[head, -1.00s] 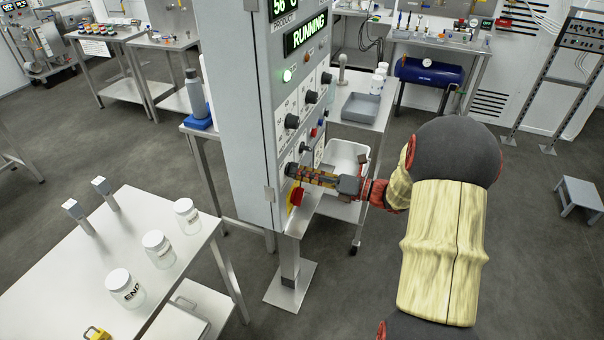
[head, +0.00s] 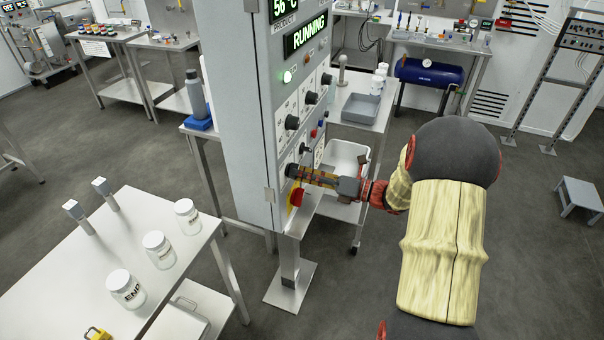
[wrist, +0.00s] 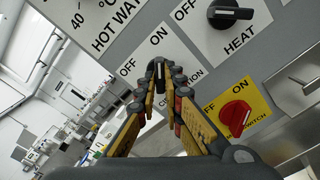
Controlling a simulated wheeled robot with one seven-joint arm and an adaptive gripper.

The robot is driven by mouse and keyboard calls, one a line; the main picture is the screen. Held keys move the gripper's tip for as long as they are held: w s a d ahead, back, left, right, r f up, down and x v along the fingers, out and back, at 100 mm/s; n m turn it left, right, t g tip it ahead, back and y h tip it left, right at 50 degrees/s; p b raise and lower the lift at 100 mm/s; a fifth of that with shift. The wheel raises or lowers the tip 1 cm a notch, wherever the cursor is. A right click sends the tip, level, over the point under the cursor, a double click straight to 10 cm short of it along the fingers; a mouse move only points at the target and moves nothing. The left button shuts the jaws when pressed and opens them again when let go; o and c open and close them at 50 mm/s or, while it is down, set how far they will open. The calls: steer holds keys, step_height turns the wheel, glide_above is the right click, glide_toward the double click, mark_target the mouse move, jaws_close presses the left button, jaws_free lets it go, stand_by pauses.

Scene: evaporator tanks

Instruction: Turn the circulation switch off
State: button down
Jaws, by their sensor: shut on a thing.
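The circulation switch (wrist: 158,69) is a small black knob on a white plate, with OFF at its left and ON above it in the wrist view. Its pale mark points up toward ON. The plate's name is partly hidden by my fingers. My gripper (wrist: 160,77) is shut on the knob, one finger on each side. In the head view my gripper (head: 291,171) reaches the control panel (head: 283,116) from the right, and the knob is hidden there.
The black heat knob (wrist: 231,13) is above right of the circulation switch in the wrist view. A red switch on a yellow plate (wrist: 235,115) is close at the lower right. The cabinet display (head: 305,34) reads RUNNING. A steel table with jars (head: 160,248) stands at left.

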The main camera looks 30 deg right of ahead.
steer(key=shift+d+f+n+b, duration=0.1)
steer(key=shift+n+b, duration=0.7)
steer(key=shift+n, duration=3.5)
steer(key=shift+f+n+b, duration=0.1)
steer(key=shift+n+b, duration=0.65)
steer(key=shift+n, duration=3.55)
steer(key=shift+r, duration=0.1)
steer(key=c, duration=1.9)
jaws_free()
steer(key=shift+w+r, duration=0.1)
steer(key=v, duration=1.2)
steer(key=shift+d, duration=0.1)
